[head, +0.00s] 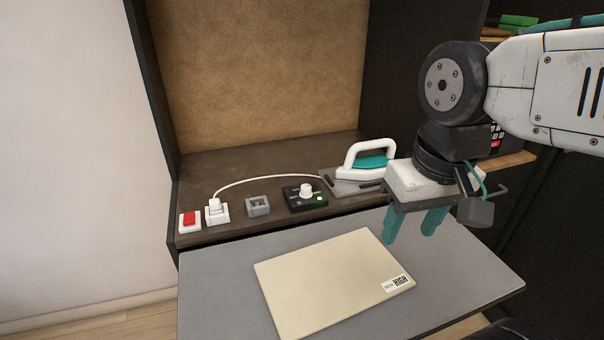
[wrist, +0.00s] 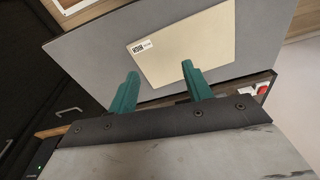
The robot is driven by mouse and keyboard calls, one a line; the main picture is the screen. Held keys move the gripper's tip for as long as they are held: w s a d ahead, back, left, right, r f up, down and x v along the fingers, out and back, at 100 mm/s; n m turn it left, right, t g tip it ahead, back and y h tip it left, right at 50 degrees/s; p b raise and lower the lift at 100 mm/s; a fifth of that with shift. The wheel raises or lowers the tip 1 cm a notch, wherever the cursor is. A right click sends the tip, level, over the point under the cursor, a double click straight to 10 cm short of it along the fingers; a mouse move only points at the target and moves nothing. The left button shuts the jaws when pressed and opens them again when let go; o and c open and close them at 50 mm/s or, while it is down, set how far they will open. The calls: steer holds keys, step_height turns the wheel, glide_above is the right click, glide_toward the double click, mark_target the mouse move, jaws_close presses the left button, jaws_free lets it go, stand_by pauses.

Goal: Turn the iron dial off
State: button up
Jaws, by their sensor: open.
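The iron dial is a white knob (head: 306,190) on a black control box (head: 307,203) with a lit green light, on the brown shelf. The iron (head: 370,162), white with a teal body, rests on a grey plate (head: 347,187) to the right of the box. My gripper (head: 412,238) hangs open and empty above the grey board, to the right of the dial and in front of the iron. In the wrist view its two teal fingers (wrist: 158,84) are apart with nothing between them. I cannot make out the dial in the wrist view.
A cream panel (head: 330,280) labelled "HIGH" lies on the grey board (head: 215,290). On the shelf left of the box stand a grey socket-like block (head: 258,205), a white plug (head: 215,210) with a cord, and a red switch (head: 190,219). Dark cabinet walls enclose the shelf.

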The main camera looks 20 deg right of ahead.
steer(key=w+a+m+y, duration=0.1)
steer(key=w+a+m, duration=0.1)
steer(key=w+m, duration=0.7)
steer(key=m+t+y, duration=0.2)
steer(key=m, duration=1.5)
glide_toward(306, 186)
steer(key=x, duration=0.8)
steer(key=shift+f, duration=0.15)
steer(key=shift+w+f, duration=0.1)
steer(key=shift+f, duration=0.1)
steer(key=c, duration=1)
